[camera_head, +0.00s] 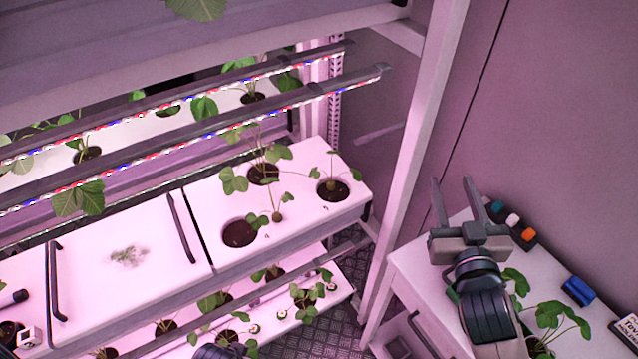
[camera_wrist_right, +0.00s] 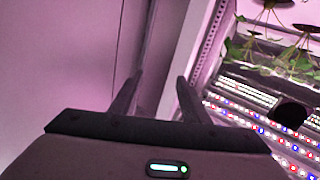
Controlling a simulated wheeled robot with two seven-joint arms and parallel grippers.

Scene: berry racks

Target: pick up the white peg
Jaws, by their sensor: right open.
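A small white peg (camera_head: 512,221) seems to stand in a dark block on the white table at the right, between a teal peg (camera_head: 497,206) and an orange peg (camera_head: 528,235); it is small and partly shaded. My right gripper (camera_head: 453,182) is open and empty, raised in front of the table to the left of the pegs, fingers pointing up and away. Its two spread fingers also show in the right wrist view (camera_wrist_right: 160,78), with nothing between them; no peg shows there. My left gripper is not clearly visible.
The white table (camera_head: 415,272) also holds a blue block (camera_head: 578,291), leafy plants (camera_head: 548,318) and a dark labelled box (camera_head: 626,328). A white rack post (camera_head: 415,165) stands left of the gripper. Planting trays (camera_head: 335,210) fill the rack; a wall lies behind the table.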

